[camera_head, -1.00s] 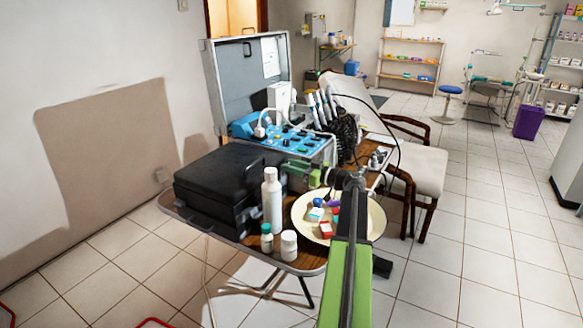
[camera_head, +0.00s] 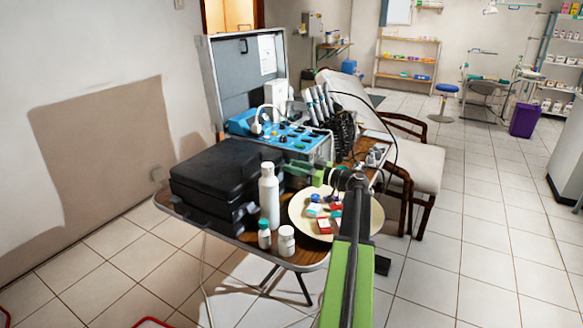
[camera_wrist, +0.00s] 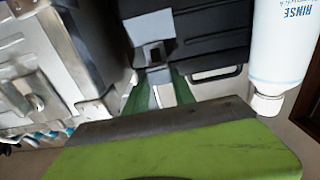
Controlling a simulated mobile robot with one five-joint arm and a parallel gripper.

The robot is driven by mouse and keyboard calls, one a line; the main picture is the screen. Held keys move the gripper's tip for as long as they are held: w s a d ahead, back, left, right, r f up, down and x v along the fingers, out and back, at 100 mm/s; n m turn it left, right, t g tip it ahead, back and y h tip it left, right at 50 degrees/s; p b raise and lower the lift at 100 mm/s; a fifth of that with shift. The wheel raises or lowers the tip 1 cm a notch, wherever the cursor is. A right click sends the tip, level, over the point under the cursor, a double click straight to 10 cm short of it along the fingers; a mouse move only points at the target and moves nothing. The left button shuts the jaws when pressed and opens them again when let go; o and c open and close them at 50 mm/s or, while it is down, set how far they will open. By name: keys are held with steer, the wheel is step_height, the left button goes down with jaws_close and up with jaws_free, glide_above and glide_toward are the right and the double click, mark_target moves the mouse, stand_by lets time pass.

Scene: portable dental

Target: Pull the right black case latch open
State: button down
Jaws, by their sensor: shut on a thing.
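The black case (camera_head: 212,172) lies closed on the table, left of my gripper (camera_head: 290,168) in the head view. In the wrist view, the case (camera_wrist: 218,38) fills the top middle. The latch (camera_wrist: 155,54) shows on its side as a dark block with a pale metal part below it. My gripper (camera_wrist: 163,92) has its green fingers on both sides of this pale part and is shut on the latch. The contact is partly hidden by the wrist body, and how far the latch is open is unclear.
A white bottle (camera_head: 268,196) stands close by the case and the fingers; it also shows in the wrist view (camera_wrist: 280,45). Two small bottles stand in front. A round tray (camera_head: 303,222) with small boxes lies under my arm. A metal-cased blue unit (camera_head: 285,135) stands behind.

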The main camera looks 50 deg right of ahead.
steer(key=shift+s+f+b, duration=0.2)
steer(key=shift+f+b, duration=0.15)
steer(key=shift+f, duration=0.25)
steer(key=shift+s+f+b, duration=0.2)
steer(key=shift+f+b, duration=0.15)
steer(key=shift+f, duration=0.25)
steer(key=c, duration=1.4)
jaws_free()
steer(key=shift+o, duration=1.3)
steer(key=shift+w+f, duration=0.1)
steer(key=shift+w, duration=0.1)
steer(key=shift+o, duration=0.5)
steer(key=shift+s, duration=0.1)
steer(key=shift+d, duration=0.1)
steer(key=v, duration=1.7)
steer(key=shift+s+r, duration=0.2)
